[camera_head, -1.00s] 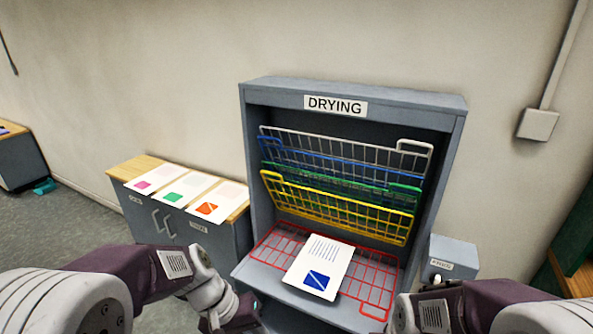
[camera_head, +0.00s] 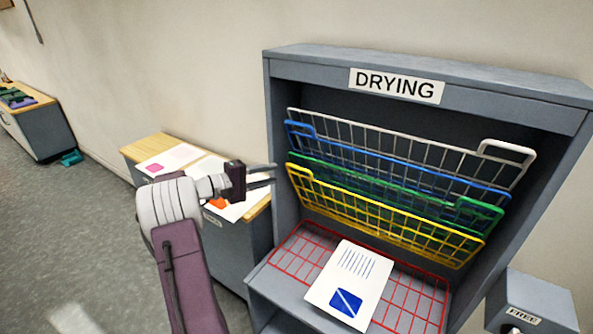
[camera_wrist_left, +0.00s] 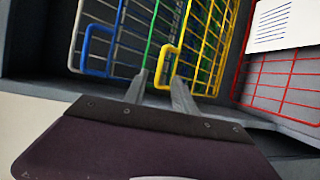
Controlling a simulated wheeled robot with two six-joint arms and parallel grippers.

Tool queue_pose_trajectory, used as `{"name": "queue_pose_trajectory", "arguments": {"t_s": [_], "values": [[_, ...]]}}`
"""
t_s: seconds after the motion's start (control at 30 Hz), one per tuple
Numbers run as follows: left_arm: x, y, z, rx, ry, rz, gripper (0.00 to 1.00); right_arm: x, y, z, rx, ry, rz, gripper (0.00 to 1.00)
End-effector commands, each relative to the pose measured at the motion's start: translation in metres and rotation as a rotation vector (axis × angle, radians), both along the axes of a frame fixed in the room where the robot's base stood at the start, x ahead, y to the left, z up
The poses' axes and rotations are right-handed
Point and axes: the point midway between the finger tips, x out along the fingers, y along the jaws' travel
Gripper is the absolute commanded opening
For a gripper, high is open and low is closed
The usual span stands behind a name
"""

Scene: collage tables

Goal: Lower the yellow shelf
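The yellow shelf (camera_head: 385,222) is a wire rack tilted up inside the grey drying cabinet, in front of the green one. Its handle loop is at its left end. My left gripper (camera_head: 275,174) is at the cabinet's left edge, just left of that handle. In the left wrist view its two fingers (camera_wrist_left: 161,82) are apart and empty. The yellow shelf's handle (camera_wrist_left: 165,62) shows just beyond and between the fingertips there; I cannot tell whether they touch. My right gripper is out of view.
Green (camera_head: 475,212), blue (camera_head: 440,177) and white (camera_head: 400,139) shelves are tilted up behind the yellow one. The red shelf (camera_head: 300,255) lies flat below, with a printed card (camera_head: 350,285) on it. A low cabinet with sheets stands left, and a grey box (camera_head: 535,305) right.

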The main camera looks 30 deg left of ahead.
Motion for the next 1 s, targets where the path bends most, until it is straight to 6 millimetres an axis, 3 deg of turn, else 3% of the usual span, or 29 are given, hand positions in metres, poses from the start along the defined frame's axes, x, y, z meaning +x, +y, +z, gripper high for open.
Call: {"name": "queue_pose_trajectory", "arguments": {"t_s": [0.4, 0.77, 0.9, 1.0], "values": [[0.067, -0.036, -0.01, 0.0, 0.002, -0.005, 0.33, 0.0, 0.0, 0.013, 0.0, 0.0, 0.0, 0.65], [0.077, -0.041, -0.013, 0.001, 0.002, -0.002, 0.33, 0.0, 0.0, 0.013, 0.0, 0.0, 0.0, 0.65], [0.076, -0.041, -0.013, 0.001, 0.002, -0.002, 0.0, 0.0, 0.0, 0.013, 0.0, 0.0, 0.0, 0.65], [0.076, -0.041, -0.013, 0.001, 0.002, -0.002, 0.0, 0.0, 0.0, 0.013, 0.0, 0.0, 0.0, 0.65]]}}
